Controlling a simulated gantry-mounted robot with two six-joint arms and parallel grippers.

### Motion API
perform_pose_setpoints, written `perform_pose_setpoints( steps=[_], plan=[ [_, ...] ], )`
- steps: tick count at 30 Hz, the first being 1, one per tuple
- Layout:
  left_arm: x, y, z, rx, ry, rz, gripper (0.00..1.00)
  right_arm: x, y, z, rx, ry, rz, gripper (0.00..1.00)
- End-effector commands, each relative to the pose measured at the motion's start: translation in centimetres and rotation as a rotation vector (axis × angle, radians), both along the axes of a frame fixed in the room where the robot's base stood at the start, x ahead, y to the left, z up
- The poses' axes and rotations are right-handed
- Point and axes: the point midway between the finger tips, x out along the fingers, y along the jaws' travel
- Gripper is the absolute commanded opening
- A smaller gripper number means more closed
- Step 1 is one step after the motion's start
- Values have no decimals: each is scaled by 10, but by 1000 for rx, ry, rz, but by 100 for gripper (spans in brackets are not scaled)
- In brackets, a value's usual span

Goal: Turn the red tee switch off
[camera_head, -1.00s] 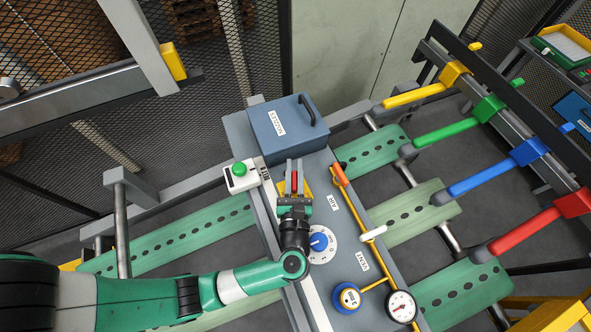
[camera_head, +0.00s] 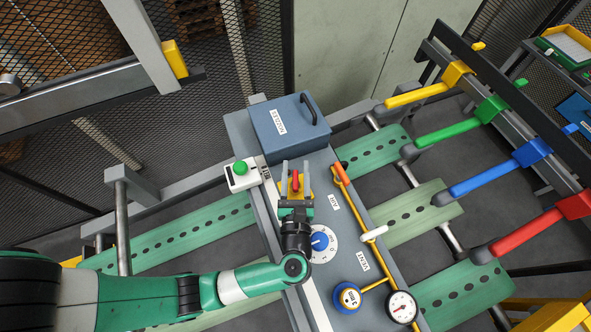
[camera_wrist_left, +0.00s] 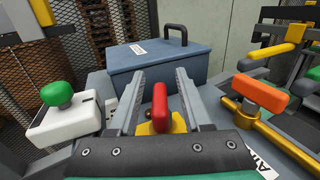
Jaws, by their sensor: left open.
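The red tee switch (camera_head: 295,182) stands on a yellow plate on the grey panel. In the left wrist view its red handle (camera_wrist_left: 160,106) stands between the two fingers, with a gap on either side. My left gripper (camera_head: 296,172) is open around it, and its fingers also show in the left wrist view (camera_wrist_left: 160,92). The gripper body hides the lower part of the yellow plate. My right gripper is not in view.
A blue-grey box (camera_head: 288,128) stands just behind the switch. A green button on a white housing (camera_head: 243,176) is to the left. An orange valve handle (camera_head: 341,174) is to the right. A blue dial (camera_head: 319,243) lies near my wrist.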

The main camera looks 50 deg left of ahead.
Motion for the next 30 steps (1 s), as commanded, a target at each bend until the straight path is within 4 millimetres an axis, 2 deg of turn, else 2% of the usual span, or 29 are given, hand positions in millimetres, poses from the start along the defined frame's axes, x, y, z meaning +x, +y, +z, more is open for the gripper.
perform_pose_setpoints(
  steps=[12,17,24,26,28,29,30],
  plan=[
    [-56,-72,-3,-1,0,-6,49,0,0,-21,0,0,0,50],
    [-67,-82,-1,-1,1,-1,49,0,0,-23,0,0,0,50],
    [-68,-83,-1,-1,1,1,49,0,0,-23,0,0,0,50],
    [-68,-83,0,0,-1,2,58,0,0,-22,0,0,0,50],
    [-67,-81,9,13,-27,15,70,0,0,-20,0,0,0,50],
    [-68,-80,17,25,-51,27,76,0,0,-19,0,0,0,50],
    [-68,-77,33,50,-99,51,83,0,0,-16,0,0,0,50]
  ],
)
